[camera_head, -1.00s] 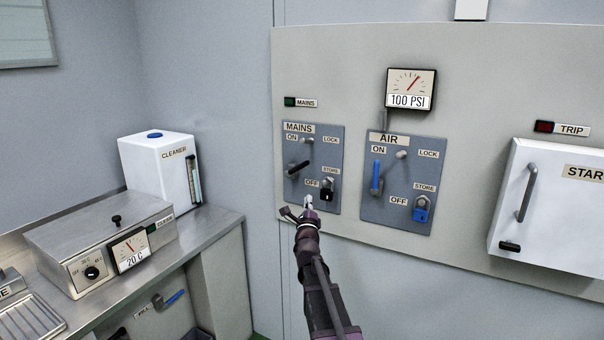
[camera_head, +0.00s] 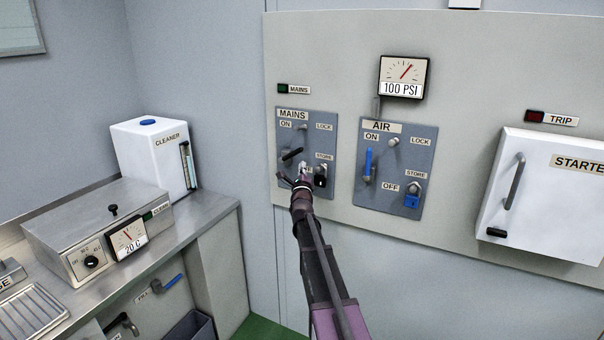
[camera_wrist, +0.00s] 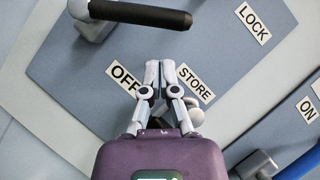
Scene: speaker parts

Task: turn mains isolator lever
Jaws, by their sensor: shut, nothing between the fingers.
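The mains isolator panel (camera_head: 287,122) is a blue-grey plate on the wall board. Its black lever (camera_head: 291,154) sits left of centre, tilted up to the right, between the ON and OFF marks. In the wrist view the black lever (camera_wrist: 140,14) crosses the top, clear of the fingers. My gripper (camera_head: 303,172) is in front of the lower part of the panel, below and right of the lever. In the wrist view my gripper (camera_wrist: 158,68) is shut and empty, its tips beside the OFF label. A black padlock (camera_head: 320,181) hangs at STORE, just right of my gripper.
The air panel (camera_head: 413,160) with a blue lever (camera_head: 368,165) and blue padlock (camera_head: 412,201) is to the right. A starter box (camera_head: 560,220) stands out further right. A steel bench (camera_head: 205,215) with a cleaner tank (camera_head: 150,165) is at the left.

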